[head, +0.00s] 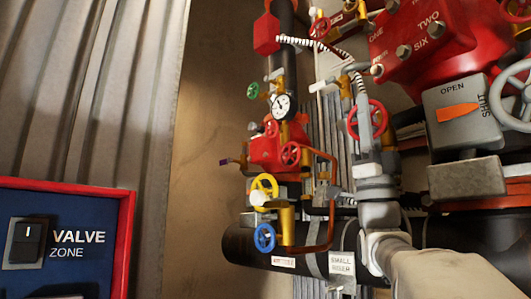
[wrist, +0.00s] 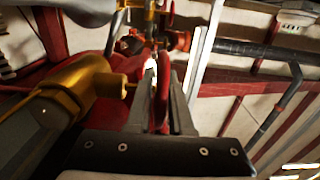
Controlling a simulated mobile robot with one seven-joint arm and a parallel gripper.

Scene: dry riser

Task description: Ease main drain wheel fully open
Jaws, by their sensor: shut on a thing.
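A red handwheel (head: 381,121) stands right of centre in the head view, in front of the pipework. My gripper (head: 362,110) reaches up to it from below. In the wrist view the two grey fingers of my gripper (wrist: 161,82) are closed on either side of a red rim (wrist: 164,98), seen edge-on. No label naming this wheel as the main drain is readable. The fingers hide part of the rim, and how far the wheel is turned cannot be told.
An OPEN/SHUT indicator box (head: 463,112) is close right. A brass fitting (wrist: 75,88) crowds the fingers' left in the wrist view.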

